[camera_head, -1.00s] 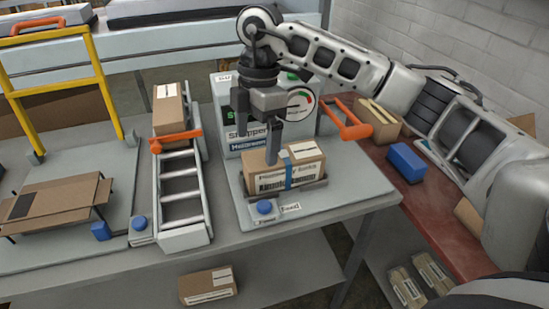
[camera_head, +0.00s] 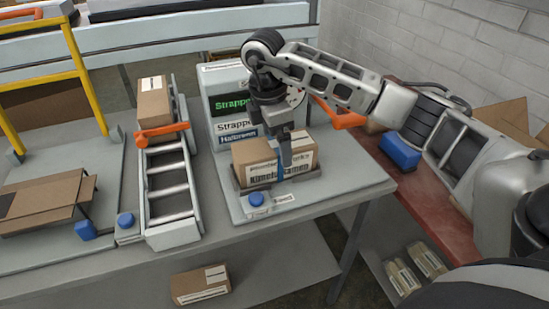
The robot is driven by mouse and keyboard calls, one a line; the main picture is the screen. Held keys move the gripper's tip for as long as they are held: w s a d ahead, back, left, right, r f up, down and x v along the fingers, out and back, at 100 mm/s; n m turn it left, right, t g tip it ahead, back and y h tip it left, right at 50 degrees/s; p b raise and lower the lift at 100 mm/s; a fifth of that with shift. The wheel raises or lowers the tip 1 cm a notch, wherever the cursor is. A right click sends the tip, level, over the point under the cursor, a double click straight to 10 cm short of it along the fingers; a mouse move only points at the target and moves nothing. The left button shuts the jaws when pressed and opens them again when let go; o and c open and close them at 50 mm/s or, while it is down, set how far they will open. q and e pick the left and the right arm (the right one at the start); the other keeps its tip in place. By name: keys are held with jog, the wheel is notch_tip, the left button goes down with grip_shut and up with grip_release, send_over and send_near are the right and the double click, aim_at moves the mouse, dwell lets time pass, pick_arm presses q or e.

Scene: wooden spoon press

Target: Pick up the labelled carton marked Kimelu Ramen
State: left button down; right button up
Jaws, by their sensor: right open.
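The brown carton whose printed label reads roughly "Kimelu Ramen" (camera_head: 258,172) sits in the dark tray of the strapping machine. A blue strap runs down its front side. My right gripper (camera_head: 285,158) points down at the carton's middle and right part and is open. Its near finger overlaps the carton's front in the picture; the far finger is largely hidden, and I cannot tell whether either touches the carton. My left gripper is not in view.
The strapper box (camera_head: 229,105) stands behind the carton, and a blue button (camera_head: 256,199) sits in front. A roller conveyor with another carton (camera_head: 153,103) is at left. A blue block (camera_head: 400,151) lies on the red bench (camera_head: 425,190). Another carton (camera_head: 200,284) is on the lower shelf.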

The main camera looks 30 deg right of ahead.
notch_tip(320, 180, down, 4)
jog(key=shift+w+f, duration=0.15)
jog(key=shift+f, duration=0.05)
jog(key=c, duration=1.2)
jog(key=shift+c, duration=0.8)
jog(key=shift+r, duration=0.15)
